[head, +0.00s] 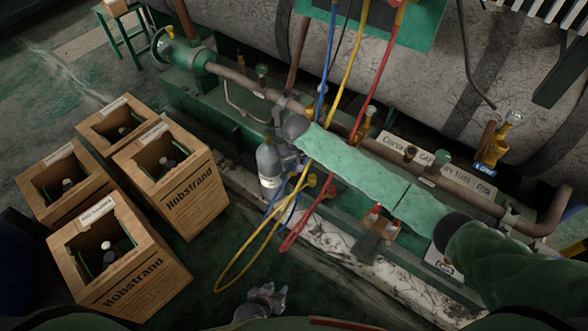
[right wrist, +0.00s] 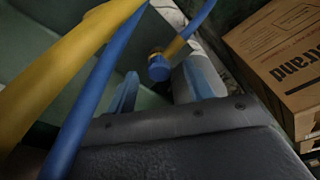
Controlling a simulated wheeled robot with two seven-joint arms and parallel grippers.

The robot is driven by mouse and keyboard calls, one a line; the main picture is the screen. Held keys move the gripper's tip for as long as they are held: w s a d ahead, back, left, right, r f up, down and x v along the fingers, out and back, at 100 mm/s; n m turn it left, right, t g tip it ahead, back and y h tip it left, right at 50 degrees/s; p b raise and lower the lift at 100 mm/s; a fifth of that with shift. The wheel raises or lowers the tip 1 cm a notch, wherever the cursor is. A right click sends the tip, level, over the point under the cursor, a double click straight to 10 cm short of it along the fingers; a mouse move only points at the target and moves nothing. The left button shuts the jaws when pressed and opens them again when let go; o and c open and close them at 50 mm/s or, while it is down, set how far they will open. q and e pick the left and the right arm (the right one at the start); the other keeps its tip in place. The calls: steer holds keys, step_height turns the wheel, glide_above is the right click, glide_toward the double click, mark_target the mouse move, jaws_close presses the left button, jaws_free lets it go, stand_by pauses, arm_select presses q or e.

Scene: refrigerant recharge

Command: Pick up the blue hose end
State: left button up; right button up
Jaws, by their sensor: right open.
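The blue hose (head: 323,85) hangs from the top in the head view, beside the yellow hose (head: 350,65) and the red hose (head: 378,75). In the right wrist view the blue hose end (right wrist: 159,68) shows as a blue cap with a brass collar. It lies beyond and roughly between the finger tips of my right gripper (right wrist: 160,88), which is open and empty. In the head view my right gripper (head: 290,156) is partly hidden by its arm, near the grey cylinder (head: 268,165). My left gripper (head: 262,301) is at the bottom, away from the hoses; its opening is unclear.
Several open cardboard boxes (head: 170,185) with bottles stand at the left; one box (right wrist: 285,60) shows in the right wrist view. A pipe (head: 235,75) and a large tank (head: 250,30) run behind the hoses. The yellow hose (right wrist: 60,75) crosses close to the wrist camera.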

step_height(320, 180, down, 2)
steer(key=shift+w+f, duration=0.15)
steer(key=shift+f, duration=0.05)
steer(key=shift+c, duration=0.2)
steer(key=c, duration=1)
steer(key=shift+r, duration=0.1)
